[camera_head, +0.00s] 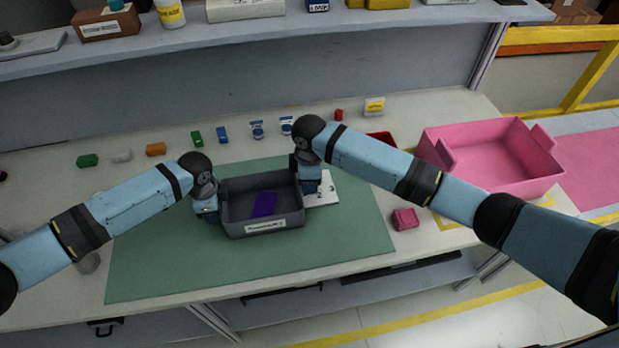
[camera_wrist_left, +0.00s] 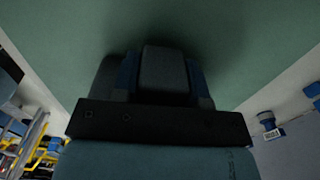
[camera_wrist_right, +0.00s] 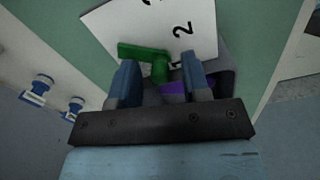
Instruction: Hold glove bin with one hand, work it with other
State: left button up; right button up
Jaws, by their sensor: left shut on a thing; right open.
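The dark grey glove bin (camera_head: 262,181) sits on the green mat, with a white label on its front wall and a purple item (camera_head: 264,205) inside. My left gripper (camera_head: 209,212) is shut on the bin's left wall; dark gripper parts fill the middle of the left wrist view. My right gripper (camera_head: 309,184) is open by the bin's right side, above a white numbered plate (camera_head: 326,196). In the right wrist view, a green T-shaped handle (camera_wrist_right: 150,56) shows in front of and between the open fingers (camera_wrist_right: 160,78). Contact with it cannot be told.
The green mat (camera_head: 160,265) has free room at front and left. Small coloured items line the back of the table. A pink box (camera_head: 490,155) stands right, with a small pink block (camera_head: 405,219) nearer. A shelf (camera_head: 250,28) runs above the back.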

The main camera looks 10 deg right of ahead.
notch_tip(320, 180, up, 12)
dwell(0.4)
jog(key=w+d+f+n+g+y, duration=0.2)
jog(key=w+d+n+g+y, duration=0.15)
jog(key=n, duration=0.55)
jog(key=shift+t, duration=0.45)
jog(key=x, duration=0.7)
jog(key=s+x, duration=0.1)
jog(key=x, duration=0.3)
jog(key=shift+r, duration=0.15)
